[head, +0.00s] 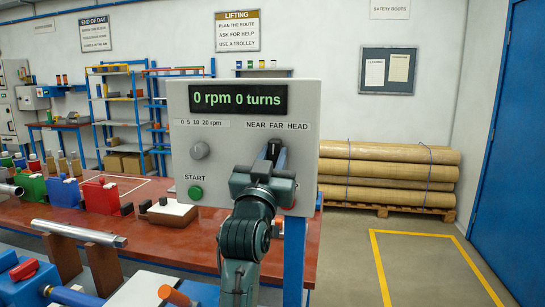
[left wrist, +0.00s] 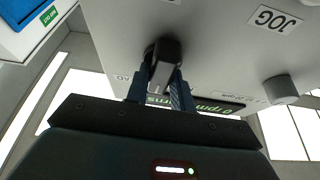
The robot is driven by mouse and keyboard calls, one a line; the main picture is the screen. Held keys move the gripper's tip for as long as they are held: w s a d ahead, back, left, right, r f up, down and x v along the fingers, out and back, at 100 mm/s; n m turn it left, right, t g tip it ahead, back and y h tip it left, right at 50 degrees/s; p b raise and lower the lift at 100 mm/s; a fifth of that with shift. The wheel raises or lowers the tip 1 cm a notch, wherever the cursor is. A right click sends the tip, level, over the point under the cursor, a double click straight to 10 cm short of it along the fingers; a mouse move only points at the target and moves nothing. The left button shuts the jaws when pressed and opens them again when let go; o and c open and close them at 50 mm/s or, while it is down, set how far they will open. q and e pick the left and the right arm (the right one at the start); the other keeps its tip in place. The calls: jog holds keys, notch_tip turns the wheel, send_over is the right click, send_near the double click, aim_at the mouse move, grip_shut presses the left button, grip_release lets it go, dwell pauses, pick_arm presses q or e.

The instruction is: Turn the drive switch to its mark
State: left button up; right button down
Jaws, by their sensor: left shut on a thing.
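The drive switch (head: 274,148) is a dark handle on the right of a grey control panel (head: 237,155), below the words NEAR FAR HEAD. My left gripper (head: 273,162) is shut on it and hides most of it in the head view. In the left wrist view the black switch (left wrist: 163,58) stands between the two fingers of the left gripper (left wrist: 157,88). Which word the switch points to cannot be told. The display (head: 238,99) reads 0 rpm 0 turns. My right gripper is in neither view.
A grey speed knob (head: 200,150) and green START button (head: 195,192) are left of the switch. In the left wrist view a JOG label (left wrist: 272,19) is on the panel. A red-brown bench (head: 145,245) with blocks and a metal roller (head: 79,232) lies left of the panel.

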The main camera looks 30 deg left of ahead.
pick_arm(q)
jog(key=shift+r+m+h+p, duration=0.2)
jog(key=shift+m+h+p, duration=0.35)
jog(key=shift+m, duration=0.35)
jog(key=m+h+p, duration=0.2)
jog(key=m, duration=0.1)
jog(key=shift+m, duration=0.3)
jog(key=m+h+p, duration=0.1)
jog(key=m, duration=0.1)
jog(key=shift+m, duration=0.4)
jog(key=shift+f+m+g+h+p, duration=0.1)
jog(key=shift+m+g+h+p, duration=0.2)
jog(key=shift+m+h+p, duration=0.65)
jog(key=m+g+h, duration=0.1)
jog(key=m, duration=0.5)
jog(key=shift+b, duration=0.3)
jog(key=m+g+h, duration=0.1)
jog(key=m+g, duration=0.1)
jog(key=m, duration=0.3)
jog(key=shift+m, duration=0.25)
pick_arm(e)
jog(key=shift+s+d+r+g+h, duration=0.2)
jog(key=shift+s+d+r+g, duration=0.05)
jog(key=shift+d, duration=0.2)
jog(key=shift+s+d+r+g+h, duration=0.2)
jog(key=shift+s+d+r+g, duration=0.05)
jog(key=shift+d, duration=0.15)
pick_arm(q)
jog(key=shift+g, duration=0.3)
